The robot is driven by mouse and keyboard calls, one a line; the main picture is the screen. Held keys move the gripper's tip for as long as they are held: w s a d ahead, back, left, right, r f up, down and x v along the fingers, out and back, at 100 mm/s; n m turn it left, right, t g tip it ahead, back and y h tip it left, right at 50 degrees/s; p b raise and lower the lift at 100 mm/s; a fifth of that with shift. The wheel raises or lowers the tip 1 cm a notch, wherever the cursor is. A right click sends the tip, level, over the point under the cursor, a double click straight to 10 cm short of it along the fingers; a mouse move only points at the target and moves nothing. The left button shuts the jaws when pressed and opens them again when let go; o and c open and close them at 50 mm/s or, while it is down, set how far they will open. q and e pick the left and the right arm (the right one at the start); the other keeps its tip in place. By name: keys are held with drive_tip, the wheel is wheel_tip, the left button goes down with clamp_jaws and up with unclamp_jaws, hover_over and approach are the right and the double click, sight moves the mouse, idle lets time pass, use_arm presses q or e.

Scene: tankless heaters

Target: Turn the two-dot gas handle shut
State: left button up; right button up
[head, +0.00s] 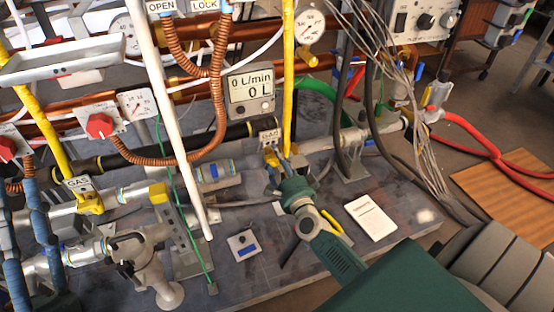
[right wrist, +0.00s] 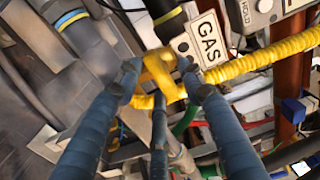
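A yellow gas handle (right wrist: 158,72) sits below a white GAS label (right wrist: 204,40) in the right wrist view; the dots on its label cannot be read. In the head view this handle's label (head: 270,136) is at the middle, and the handle is mostly hidden. My right gripper (head: 275,165) is at this handle. Its blue fingertips (right wrist: 160,78) stand apart on both sides of the handle; contact cannot be told. Another yellow gas handle (head: 90,203) with a GAS label is at the left. My left gripper (head: 16,175) shows blue fingers spread apart at the left edge.
A flow display (head: 250,88) reads 0 L/min. Red knobs (head: 100,125), copper hoses (head: 215,105) and a white pipe (head: 170,125) crowd the left and middle. A white card (head: 371,217) lies on the grey bench. Grey cables (head: 400,95) hang at the right.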

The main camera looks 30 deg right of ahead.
drive_tip(key=v, duration=1.2)
